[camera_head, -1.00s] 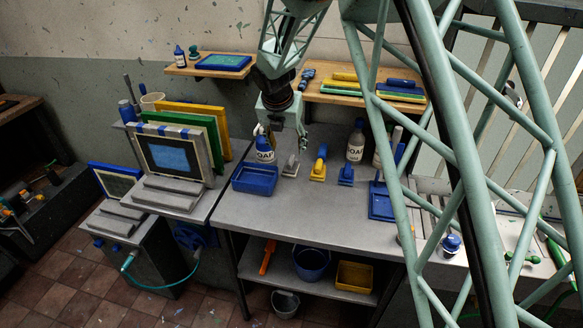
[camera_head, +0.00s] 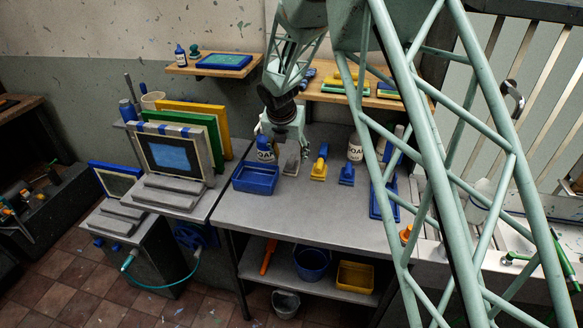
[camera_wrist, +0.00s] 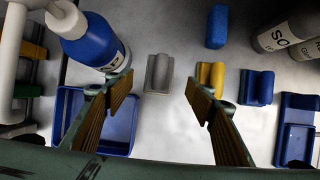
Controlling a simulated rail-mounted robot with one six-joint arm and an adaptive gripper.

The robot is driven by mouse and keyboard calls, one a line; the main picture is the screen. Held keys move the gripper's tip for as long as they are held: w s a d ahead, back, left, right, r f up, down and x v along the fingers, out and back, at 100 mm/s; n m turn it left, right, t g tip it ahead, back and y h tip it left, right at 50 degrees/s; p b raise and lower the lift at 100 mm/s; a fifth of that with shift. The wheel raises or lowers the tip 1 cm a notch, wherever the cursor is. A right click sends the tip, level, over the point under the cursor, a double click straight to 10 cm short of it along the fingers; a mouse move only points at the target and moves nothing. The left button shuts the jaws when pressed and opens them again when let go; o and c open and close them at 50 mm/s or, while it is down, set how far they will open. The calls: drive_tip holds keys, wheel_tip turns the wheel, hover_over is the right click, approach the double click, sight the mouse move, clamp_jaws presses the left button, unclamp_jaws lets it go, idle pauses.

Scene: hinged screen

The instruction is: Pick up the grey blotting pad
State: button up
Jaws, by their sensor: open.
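The grey blotting pad (camera_head: 292,157) is a small block with a raised handle, standing on the grey bench between the blue tray and a yellow pad. In the wrist view the grey pad (camera_wrist: 159,73) lies between and beyond my two fingertips, with bench showing on both sides of it. My gripper (camera_wrist: 160,82) is open and empty above the bench. In the head view my gripper (camera_head: 283,137) hangs just above and behind the pad, close to the soap bottle.
A blue soap bottle (camera_wrist: 90,38) stands close to the left finger, with a blue tray (camera_wrist: 70,110) below it. The yellow pad (camera_wrist: 210,75) is by the right finger, and a blue pad (camera_wrist: 257,87) is further right. The bench front (camera_head: 290,215) is clear.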

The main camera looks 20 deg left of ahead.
sight(291, 160)
drive_tip(key=shift+x, duration=0.95)
drive_tip(key=shift+w+f, duration=0.1)
drive_tip(key=shift+b+x, duration=0.4)
drive_tip(key=shift+x, duration=2.1)
drive_tip(key=shift+w, duration=0.1)
drive_tip(key=shift+c, duration=0.2)
drive_tip(key=c, duration=0.9)
